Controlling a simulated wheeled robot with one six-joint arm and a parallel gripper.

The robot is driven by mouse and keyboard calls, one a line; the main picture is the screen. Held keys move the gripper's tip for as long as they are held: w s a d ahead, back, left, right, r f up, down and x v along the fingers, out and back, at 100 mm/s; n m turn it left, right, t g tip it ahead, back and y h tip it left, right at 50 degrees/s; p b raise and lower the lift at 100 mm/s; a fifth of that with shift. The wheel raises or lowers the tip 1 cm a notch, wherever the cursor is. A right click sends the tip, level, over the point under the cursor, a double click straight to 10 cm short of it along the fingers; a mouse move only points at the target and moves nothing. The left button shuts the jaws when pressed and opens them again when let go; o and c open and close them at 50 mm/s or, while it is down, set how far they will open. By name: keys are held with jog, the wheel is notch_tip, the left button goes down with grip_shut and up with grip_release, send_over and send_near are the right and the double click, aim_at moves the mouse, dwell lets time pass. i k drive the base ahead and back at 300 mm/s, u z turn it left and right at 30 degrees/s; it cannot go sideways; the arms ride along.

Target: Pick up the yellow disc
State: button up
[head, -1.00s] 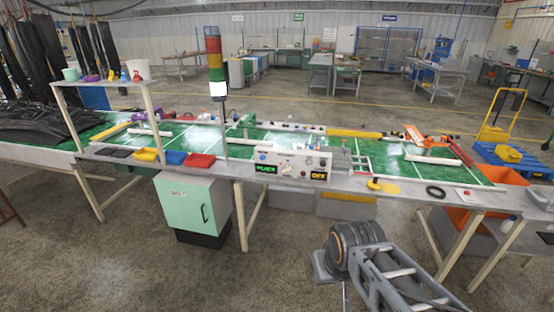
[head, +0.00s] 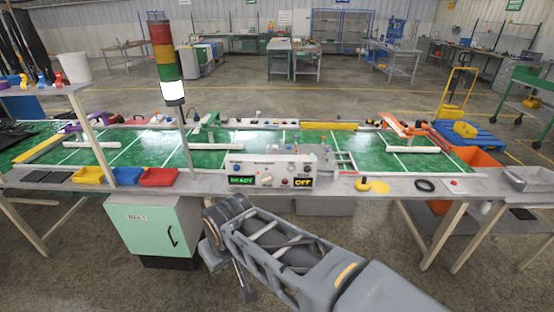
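The yellow disc (head: 379,187) lies flat on the grey front ledge of the long green-topped table, right of the control box. A small yellow piece with a dark top (head: 363,184) stands just to its left, touching it or very close; I cannot tell which. My arm reaches up from the bottom right, and its bent joint is in front of the table, left of and well short of the disc. My gripper cannot be made out in this view. Nothing covers the disc.
A control box (head: 270,172) with lit displays stands on the ledge left of the disc. A black ring (head: 425,185) lies to its right. A signal tower (head: 166,60), coloured bins (head: 159,177) and a green cabinet (head: 150,228) are left.

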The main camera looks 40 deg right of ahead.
aim_at(362, 185)
jog(key=z, duration=0.2)
jog(key=i, duration=0.9)
jog(key=z, duration=1.2)
jog(key=i, duration=0.6)
jog(key=z, duration=0.5)
